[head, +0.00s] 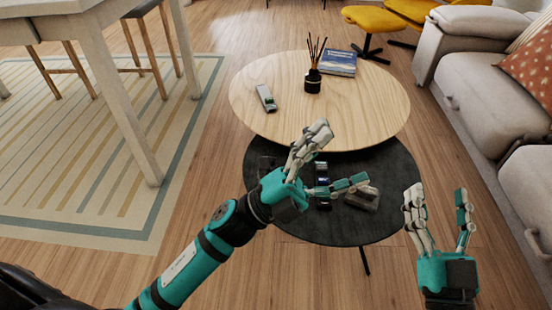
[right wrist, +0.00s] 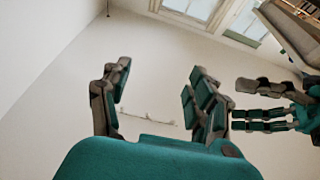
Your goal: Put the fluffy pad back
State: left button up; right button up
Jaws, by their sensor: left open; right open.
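A small grey-beige block (head: 362,199), possibly the fluffy pad, lies on the low black round table (head: 270,215); its texture is too small to be sure. My left gripper (head: 330,160) is open above this table, with one finger group raised and the other just over the block, partly covering it; I cannot tell whether they touch. My right gripper (head: 437,195) is open and empty, its fingers pointing up, to the right of the black table. In the right wrist view, my right gripper (right wrist: 155,95) shows nothing between its fingers.
Small dark items (head: 322,175) lie on the black table beside the block. The higher wooden round table (head: 330,115) holds a pale green-marked object (head: 265,97), a reed diffuser (head: 312,81) and a book (head: 339,62). A sofa (head: 490,90) stands right.

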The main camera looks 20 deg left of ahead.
pick_arm(q)
jog(key=a+f+n+t+y, duration=0.2)
jog(key=a+n+t+y, duration=0.2)
jog(key=n+y, duration=0.4)
jog(key=a+f+n+t+y, duration=0.2)
jog(key=a+n+t+y, duration=0.2)
jog(key=n, duration=1.3)
jog(key=a+y, duration=0.2)
jog(key=y, duration=0.2)
jog(key=shift+w+f+t, duration=0.25)
jog(key=shift+t, duration=0.05)
jog(key=shift+a, duration=0.1)
